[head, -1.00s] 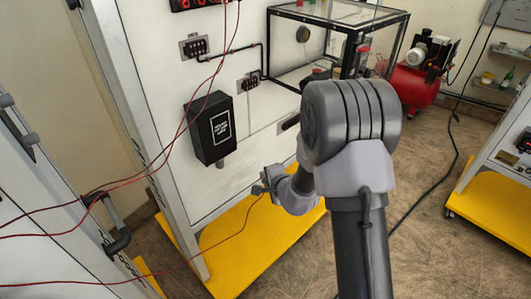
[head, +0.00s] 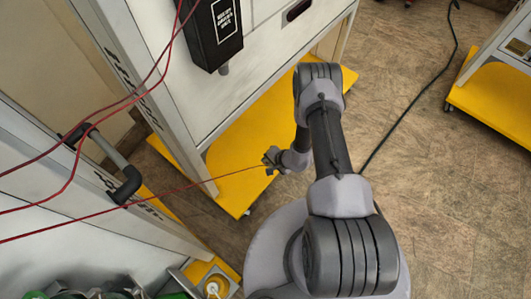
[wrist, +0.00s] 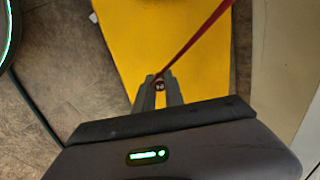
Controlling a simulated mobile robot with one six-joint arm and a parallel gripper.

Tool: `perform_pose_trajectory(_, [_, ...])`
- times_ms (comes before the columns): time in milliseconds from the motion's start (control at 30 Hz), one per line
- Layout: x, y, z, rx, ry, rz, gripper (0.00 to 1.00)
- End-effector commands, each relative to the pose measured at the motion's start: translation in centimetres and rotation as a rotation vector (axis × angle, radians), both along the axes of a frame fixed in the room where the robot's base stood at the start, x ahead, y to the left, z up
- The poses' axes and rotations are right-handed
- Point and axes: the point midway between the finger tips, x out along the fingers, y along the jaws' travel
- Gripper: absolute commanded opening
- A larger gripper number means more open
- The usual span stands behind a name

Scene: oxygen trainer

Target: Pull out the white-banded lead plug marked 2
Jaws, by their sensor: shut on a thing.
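My gripper (head: 270,158) is low in front of the white panel, above the yellow base, clear of the panel face. In the wrist view its two grey fingers (wrist: 159,84) are shut on the lead plug (wrist: 159,86), a small dark end with a pale mark too small to read surely. A red lead (wrist: 196,42) runs from the plug up and right there. In the head view this lead (head: 190,185) stretches left from my gripper. The plug's white band cannot be made out.
A black box (head: 213,30) hangs on the white panel (head: 262,60). The yellow base (head: 265,125) lies below it. Other red leads (head: 75,165) cross at left, near a grey handle (head: 110,165). The brown floor (head: 440,200) at right is mostly free, with a black cable (head: 410,115).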

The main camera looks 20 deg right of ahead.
Motion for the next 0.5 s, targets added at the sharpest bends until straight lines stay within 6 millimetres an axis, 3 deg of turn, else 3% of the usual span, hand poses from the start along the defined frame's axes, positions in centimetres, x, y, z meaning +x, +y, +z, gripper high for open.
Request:
perform_pose_trajectory(67, [0.03, 0.01, 0.05, 0.0, 0.0, 0.0, 0.0])
perform_pose_trajectory(100, [0.03, 0.01, 0.05, 0.001, -0.001, -0.001, 0.2])
perform_pose_trajectory(200, [0.04, 0.01, 0.07, 0.0, -0.001, -0.001, 0.39])
perform_pose_trajectory(500, [0.01, -0.02, 0.21, 0.001, -0.001, -0.002, 0.39])
